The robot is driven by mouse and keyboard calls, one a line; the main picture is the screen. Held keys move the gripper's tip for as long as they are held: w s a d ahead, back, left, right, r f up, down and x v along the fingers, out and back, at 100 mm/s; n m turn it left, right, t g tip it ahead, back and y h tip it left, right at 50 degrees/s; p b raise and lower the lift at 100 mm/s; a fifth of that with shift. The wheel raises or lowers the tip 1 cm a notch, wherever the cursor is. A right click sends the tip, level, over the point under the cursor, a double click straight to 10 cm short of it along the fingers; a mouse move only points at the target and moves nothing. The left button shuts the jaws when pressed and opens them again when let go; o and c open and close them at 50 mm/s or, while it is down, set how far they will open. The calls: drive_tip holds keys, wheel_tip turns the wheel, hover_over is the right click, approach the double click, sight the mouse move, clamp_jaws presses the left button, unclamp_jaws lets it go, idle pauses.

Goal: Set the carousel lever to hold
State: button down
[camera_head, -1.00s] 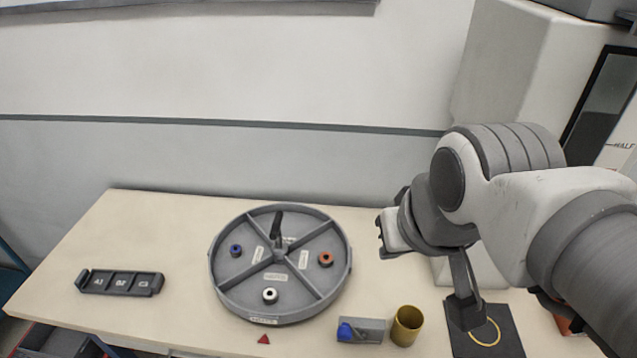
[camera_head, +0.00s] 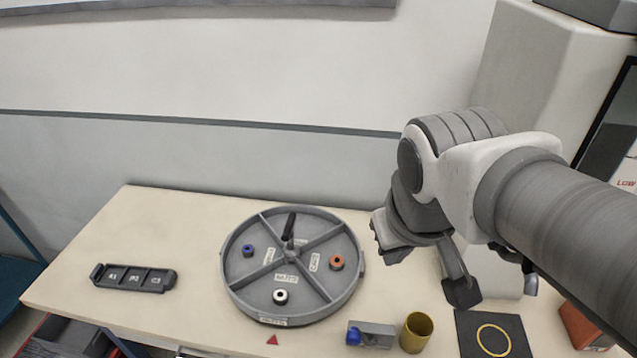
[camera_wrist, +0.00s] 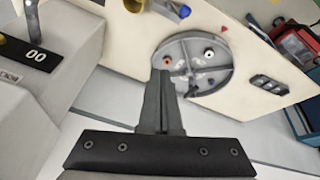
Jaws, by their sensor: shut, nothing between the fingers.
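The grey carousel (camera_head: 340,298) is a round divided tray on the table, with a dark upright handle (camera_head: 290,226) near its hub. A small grey block with a blue knob (camera_head: 354,336), which looks like the lever, sits at the table's front, right of the carousel. The knob is at the block's left end; any marking is too small to read. The blue knob also shows at the wrist view's top edge (camera_wrist: 184,11). My gripper (camera_head: 462,293) is shut and empty, pointing down above the table, right of the carousel and apart from the block.
A yellow cup (camera_head: 416,333) stands just right of the block. A dark mat with a yellow ring (camera_head: 493,340) lies farther right. A black slotted rack (camera_head: 133,278) is at the left. Blue, orange and white-topped pieces sit in the carousel. A red triangle (camera_head: 272,340) marks the table in front.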

drive_tip(key=w+a+f+n+g+h+p, duration=0.1)
drive_tip(key=w+a+f+n+g+h, duration=0.1)
drive_tip(key=a+f+n, duration=0.5)
drive_tip(key=w+a+f+n+g+h+p, duration=0.2)
drive_tip(key=a+f+n, duration=0.4)
drive_tip(key=f, duration=0.5)
drive_tip(key=shift+w+a+n+g, duration=0.35)
drive_tip(key=shift+a+g, duration=0.45)
drive_tip(key=shift+a, duration=0.3)
drive_tip(key=shift+f, duration=0.15)
drive_tip(key=s+d+f+p, duration=0.1)
drive_tip(key=s+d+f, duration=0.1)
drive_tip(key=d+f, duration=0.6)
drive_tip(key=shift+p, duration=0.35)
drive_tip(key=shift+d+r, duration=0.1)
